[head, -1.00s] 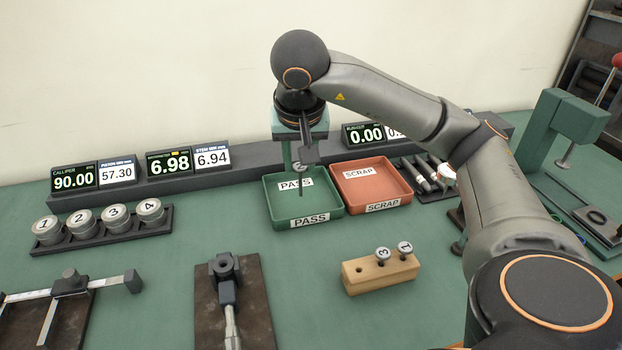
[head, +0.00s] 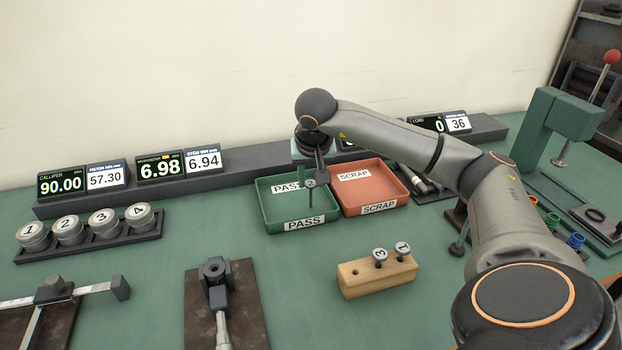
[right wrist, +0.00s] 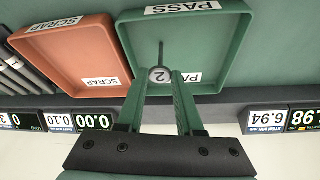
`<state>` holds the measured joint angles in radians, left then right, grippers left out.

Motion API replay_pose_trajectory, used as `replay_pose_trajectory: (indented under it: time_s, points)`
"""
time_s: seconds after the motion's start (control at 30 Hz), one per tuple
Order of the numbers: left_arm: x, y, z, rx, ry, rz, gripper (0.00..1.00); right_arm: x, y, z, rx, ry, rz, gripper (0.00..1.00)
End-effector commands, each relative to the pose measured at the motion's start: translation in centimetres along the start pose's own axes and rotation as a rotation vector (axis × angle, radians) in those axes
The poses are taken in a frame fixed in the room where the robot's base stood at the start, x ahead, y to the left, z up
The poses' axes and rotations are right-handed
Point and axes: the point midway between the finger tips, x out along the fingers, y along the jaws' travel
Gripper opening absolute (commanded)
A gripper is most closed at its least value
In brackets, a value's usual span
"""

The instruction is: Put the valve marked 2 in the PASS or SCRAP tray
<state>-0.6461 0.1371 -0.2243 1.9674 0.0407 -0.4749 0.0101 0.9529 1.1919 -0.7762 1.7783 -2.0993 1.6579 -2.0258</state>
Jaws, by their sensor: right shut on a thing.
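The valve marked 2 (head: 310,184) hangs upright, stem down, in my right gripper (head: 316,174). In the right wrist view the fingertips (right wrist: 176,74) close on the head of this valve (right wrist: 160,75). It is over the green PASS tray (head: 264,207); I cannot tell whether the stem touches the tray floor. The PASS tray also fills the middle of the right wrist view (right wrist: 228,50). The orange SCRAP tray (head: 373,187) stands directly to its right. My left gripper is not in view.
A wooden block (head: 360,282) holds valves 3 (head: 380,255) and 1 (head: 402,248). Numbered pistons (head: 68,229) sit in a rack at left. Displays behind read 6.98 (head: 160,168) and 6.94 (head: 204,159). A green press (head: 550,120) stands at right.

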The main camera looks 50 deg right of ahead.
Motion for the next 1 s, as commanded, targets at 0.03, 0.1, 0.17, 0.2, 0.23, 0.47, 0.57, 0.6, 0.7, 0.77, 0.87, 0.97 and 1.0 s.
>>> replay_pose_trajectory:
  time_s: [0.03, 0.1, 0.17, 0.2, 0.23, 0.47, 0.57, 0.6, 0.7, 0.77, 0.87, 0.97, 1.0]
  points:
    - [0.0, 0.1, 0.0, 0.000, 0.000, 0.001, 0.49, 0.0, 0.0, 0.0, 0.000, 0.001, 0.000, 0.00]
    - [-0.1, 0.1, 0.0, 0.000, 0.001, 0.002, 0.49, 0.0, 0.0, 0.0, 0.001, 0.001, -0.001, 0.00]
    - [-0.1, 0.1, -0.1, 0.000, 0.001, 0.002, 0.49, -0.1, 0.0, 0.0, 0.001, 0.001, 0.000, 0.00]
    - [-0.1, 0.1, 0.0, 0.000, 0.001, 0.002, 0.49, 0.0, 0.0, 0.0, 0.001, 0.001, -0.001, 0.00]
    - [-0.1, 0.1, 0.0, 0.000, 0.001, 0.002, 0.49, 0.0, 0.0, 0.0, 0.001, 0.001, 0.000, 0.00]
    - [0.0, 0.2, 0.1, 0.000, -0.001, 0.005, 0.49, 0.3, 0.0, 0.1, 0.001, 0.000, 0.000, 0.48]
    - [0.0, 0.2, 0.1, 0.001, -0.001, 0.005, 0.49, 0.3, 0.0, 0.1, 0.001, 0.000, 0.000, 0.59]
    - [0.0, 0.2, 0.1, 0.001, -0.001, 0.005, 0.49, 0.3, 0.0, 0.1, 0.001, 0.000, 0.000, 0.64]
    - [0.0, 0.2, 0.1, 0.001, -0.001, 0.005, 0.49, 0.3, 0.0, 0.1, 0.001, 0.000, 0.000, 0.65]
    - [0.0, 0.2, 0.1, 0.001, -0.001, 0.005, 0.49, 0.3, 0.0, 0.1, 0.001, 0.000, 0.000, 0.65]
    - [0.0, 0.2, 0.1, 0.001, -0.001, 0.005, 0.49, 0.2, 0.0, 0.1, 0.001, 0.000, -0.001, 0.65]
    - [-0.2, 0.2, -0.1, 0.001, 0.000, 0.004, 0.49, -0.4, -0.1, -0.1, 0.001, 0.001, -0.002, 0.65]
    - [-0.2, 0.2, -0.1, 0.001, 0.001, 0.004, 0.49, -0.8, -0.1, -0.1, 0.001, 0.001, -0.002, 0.65]
